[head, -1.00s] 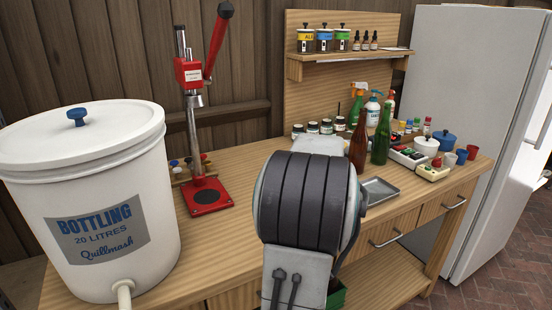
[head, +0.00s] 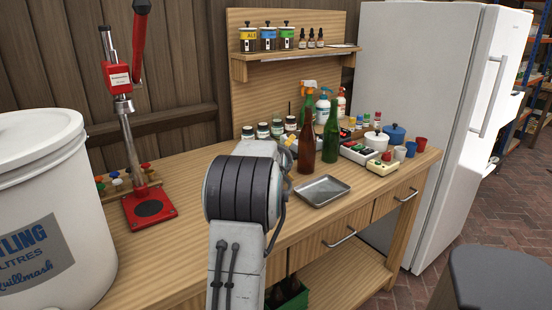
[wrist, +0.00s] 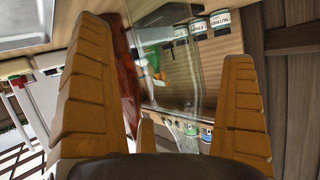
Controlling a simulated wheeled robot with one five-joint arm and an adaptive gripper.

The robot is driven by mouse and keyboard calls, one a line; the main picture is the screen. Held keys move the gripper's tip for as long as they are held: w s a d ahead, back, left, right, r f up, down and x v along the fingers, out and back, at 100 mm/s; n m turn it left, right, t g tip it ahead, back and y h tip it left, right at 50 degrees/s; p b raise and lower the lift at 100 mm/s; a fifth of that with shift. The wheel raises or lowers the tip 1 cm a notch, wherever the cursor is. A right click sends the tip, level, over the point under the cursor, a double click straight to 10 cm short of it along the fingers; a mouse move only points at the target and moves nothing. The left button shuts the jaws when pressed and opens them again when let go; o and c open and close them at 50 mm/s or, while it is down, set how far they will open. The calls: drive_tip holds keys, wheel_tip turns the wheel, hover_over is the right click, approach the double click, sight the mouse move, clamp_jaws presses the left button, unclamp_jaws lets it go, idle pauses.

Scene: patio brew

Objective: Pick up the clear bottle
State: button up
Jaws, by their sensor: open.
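The clear bottle (wrist: 178,75) shows in the wrist view as a see-through glass shape between my fingers, with the labelled jars visible through and behind it. In the head view I cannot make it out; my arm covers that spot. My gripper (wrist: 165,60) is open, with one orange-yellow finger on each side of the glass. I cannot tell whether either finger touches it. In the head view only a bit of my gripper (head: 290,143) shows past my arm. A brown bottle (head: 305,151) stands just right of it, beside a green bottle (head: 331,142).
A metal tray (head: 322,191) lies on the bench (head: 180,165) in front of the bottles. Small jars (head: 263,130) and spray bottles (head: 323,106) stand behind. A red capper (head: 150,205) and white bucket (head: 50,200) are at left. A fridge (head: 420,110) stands at right.

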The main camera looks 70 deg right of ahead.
drive_tip(key=shift+x, duration=1.15)
drive_tip(key=shift+c, duration=0.2)
drive_tip(key=c, duration=1.1)
drive_tip(key=shift+c, duration=0.5)
drive_tip(key=shift+r, duration=0.15)
